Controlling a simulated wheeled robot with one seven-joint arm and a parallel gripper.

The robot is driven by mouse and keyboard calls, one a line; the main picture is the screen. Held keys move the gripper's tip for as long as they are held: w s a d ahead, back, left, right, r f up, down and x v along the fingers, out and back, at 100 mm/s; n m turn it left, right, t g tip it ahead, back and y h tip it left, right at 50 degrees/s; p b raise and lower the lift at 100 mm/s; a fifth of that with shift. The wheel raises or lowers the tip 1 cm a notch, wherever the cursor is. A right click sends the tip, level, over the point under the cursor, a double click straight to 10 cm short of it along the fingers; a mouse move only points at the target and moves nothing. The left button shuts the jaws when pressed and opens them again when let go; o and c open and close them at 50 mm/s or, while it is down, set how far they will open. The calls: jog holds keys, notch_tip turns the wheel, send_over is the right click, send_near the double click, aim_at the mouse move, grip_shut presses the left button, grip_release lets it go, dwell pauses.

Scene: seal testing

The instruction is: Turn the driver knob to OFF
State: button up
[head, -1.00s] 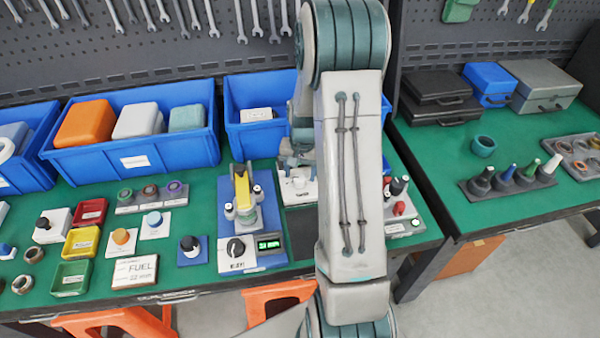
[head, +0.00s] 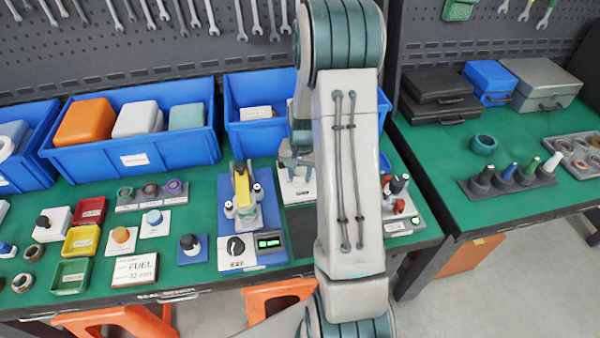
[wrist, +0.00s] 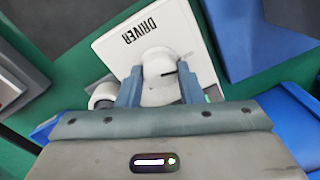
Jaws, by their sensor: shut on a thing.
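The white driver knob (wrist: 157,68) stands on a white plate (wrist: 188,28) lettered DRIVER, seen upside down in the wrist view. A short dark mark shows on the knob's right side. My gripper (wrist: 159,86) has one blue-grey finger on each side of the knob and is shut on it. I cannot read any OFF marking, and the gripper hides the near part of the plate. In the head view the plate (head: 297,196) shows left of my forearm, and my gripper (head: 291,153) is partly hidden behind the arm.
A blue test stand (head: 234,205) with a black dial and lit green display stands left of the plate. A blue bin (head: 262,139) is behind it. A white panel (head: 400,224) with red and black parts is to the right. A dark mat lies beside the plate.

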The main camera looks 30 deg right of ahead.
aim_at(301, 177)
jog(key=m+b, duration=0.1)
jog(key=m, duration=0.2)
jog(key=shift+m, duration=2.1)
jog(key=o, duration=1)
jog(key=shift+c, duration=0.2)
notch_tip(301, 177, up, 14)
jog(key=b, duration=0.1)
jog(key=shift+s, duration=0.35)
